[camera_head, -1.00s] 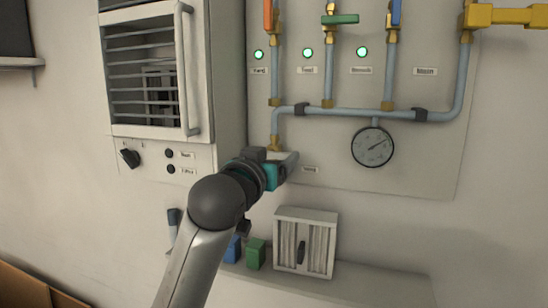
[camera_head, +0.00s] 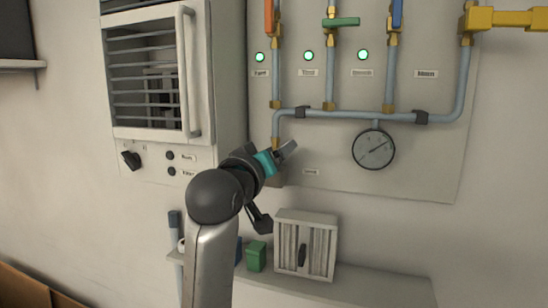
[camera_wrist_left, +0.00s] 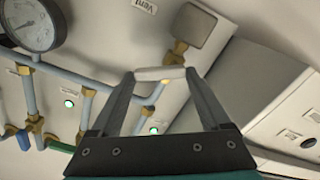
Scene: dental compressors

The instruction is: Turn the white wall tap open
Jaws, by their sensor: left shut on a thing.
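The white tap handle (camera_wrist_left: 160,73) is a short pale bar in the left wrist view, beside a brass fitting (camera_wrist_left: 176,52) at the end of the blue-grey pipe. My left gripper (camera_wrist_left: 160,76) is shut on it, with one finger at each end of the bar. In the head view my left gripper (camera_head: 288,150) is at the lower left pipe end of the panel, its fingers pointing up and right. There the gripper hides most of the tap, so its exact angle is hard to tell. My right gripper is in neither view.
A pressure gauge (camera_head: 373,149) is right of the gripper. Orange (camera_head: 269,16), green (camera_head: 341,22), blue (camera_head: 396,12) and yellow (camera_head: 505,16) taps are above. A louvred cabinet (camera_head: 152,75) stands left.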

